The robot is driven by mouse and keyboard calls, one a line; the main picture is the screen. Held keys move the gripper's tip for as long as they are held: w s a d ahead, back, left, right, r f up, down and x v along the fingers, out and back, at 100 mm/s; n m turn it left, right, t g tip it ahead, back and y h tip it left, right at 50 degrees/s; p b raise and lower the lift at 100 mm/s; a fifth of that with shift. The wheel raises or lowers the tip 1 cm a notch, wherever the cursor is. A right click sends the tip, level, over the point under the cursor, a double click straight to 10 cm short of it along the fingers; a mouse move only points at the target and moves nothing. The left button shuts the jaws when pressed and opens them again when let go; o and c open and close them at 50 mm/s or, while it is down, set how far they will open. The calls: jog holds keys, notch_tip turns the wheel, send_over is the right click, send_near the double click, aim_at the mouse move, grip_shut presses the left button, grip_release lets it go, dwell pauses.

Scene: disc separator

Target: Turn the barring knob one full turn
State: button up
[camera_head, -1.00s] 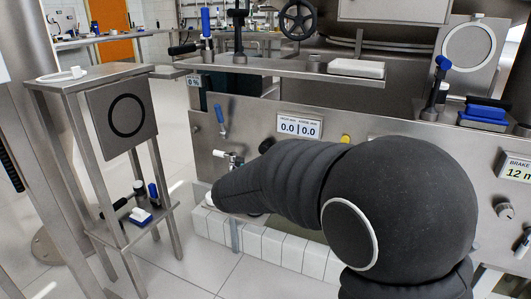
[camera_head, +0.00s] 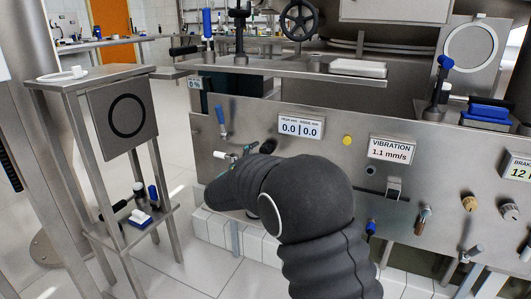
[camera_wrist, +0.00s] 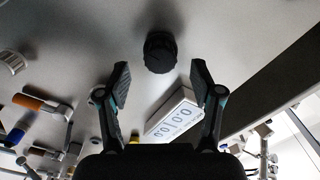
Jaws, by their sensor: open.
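A round black knob (camera_wrist: 160,52) stands out from the grey metal panel (camera_wrist: 230,22) in the wrist view. I take it for the barring knob, though no label shows on it. My gripper (camera_wrist: 161,70) is open and empty. Its two dark fingers appear either side of the knob's lower edge in the picture; I cannot tell how much depth is left between them, and no contact shows.
A display (camera_head: 300,127) reading 0.0 | 0.0 is on the panel; in the wrist view it appears upside down between the fingers (camera_wrist: 175,117). A vibration display (camera_head: 391,150) and several fittings are to the right. A metal stand (camera_head: 92,80) is at left, with open floor between.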

aim_at(264, 152)
jog(key=shift+x, duration=2.45)
jog(key=c, duration=1.1)
